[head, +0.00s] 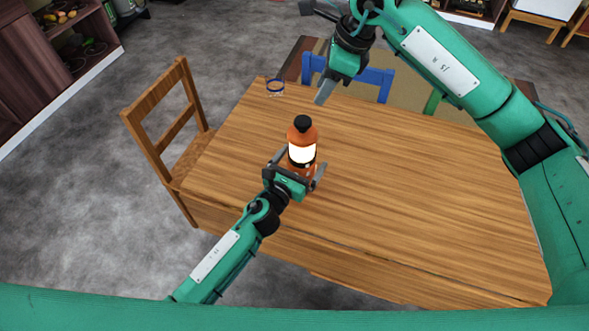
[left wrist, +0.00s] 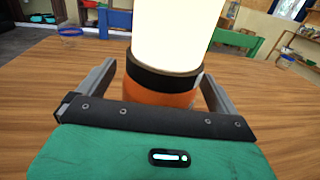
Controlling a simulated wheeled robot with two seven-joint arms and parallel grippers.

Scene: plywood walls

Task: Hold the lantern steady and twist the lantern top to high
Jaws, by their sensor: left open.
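The lantern (head: 302,151) stands upright on the wooden table, with an orange body, a glowing white middle band and a black knob on top. My left gripper (head: 304,170) is open, with its two fingers on either side of the lantern's lower part. In the left wrist view the lantern's orange base (left wrist: 160,97) sits between the spread fingers, with gaps visible; the lantern top is out of that view. My right gripper (head: 325,92) is raised above the far side of the table, behind and right of the lantern. Its fingers overlap, so their opening is unclear.
The wooden table (head: 420,190) is mostly clear around the lantern. A blue-rimmed glass (head: 275,88) stands at the far left corner. A wooden chair (head: 165,130) is at the left side and a blue chair (head: 375,78) at the far side.

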